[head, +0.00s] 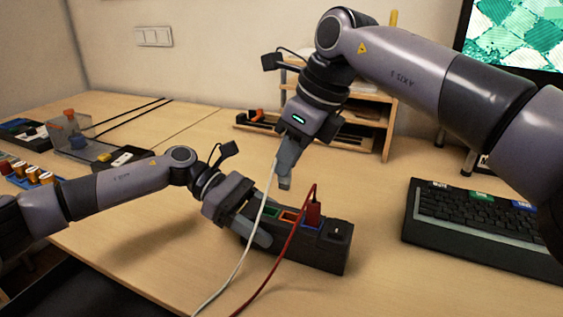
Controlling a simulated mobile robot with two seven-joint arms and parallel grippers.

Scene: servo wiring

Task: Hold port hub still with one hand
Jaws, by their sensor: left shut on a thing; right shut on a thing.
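The port hub (318,256) is a long dark block on the desk, with green, orange and blue framed ports on top. My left gripper (257,224) is shut on its left end, with one finger along the front face. A red plug (313,213) stands upright at the blue-framed port, and its red cable (285,250) runs down across the hub's front. My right gripper (284,178) is above the hub, pointing down and shut. A white cable (247,243) runs down from its fingers; the plug end is mostly hidden there.
A black keyboard (480,222) lies right of the hub, below a monitor (515,32). A wooden shelf (372,125) stands behind my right gripper. Bins with small parts (40,172) and a clear box (80,140) are at the far left. Desk in front of the hub is mostly clear.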

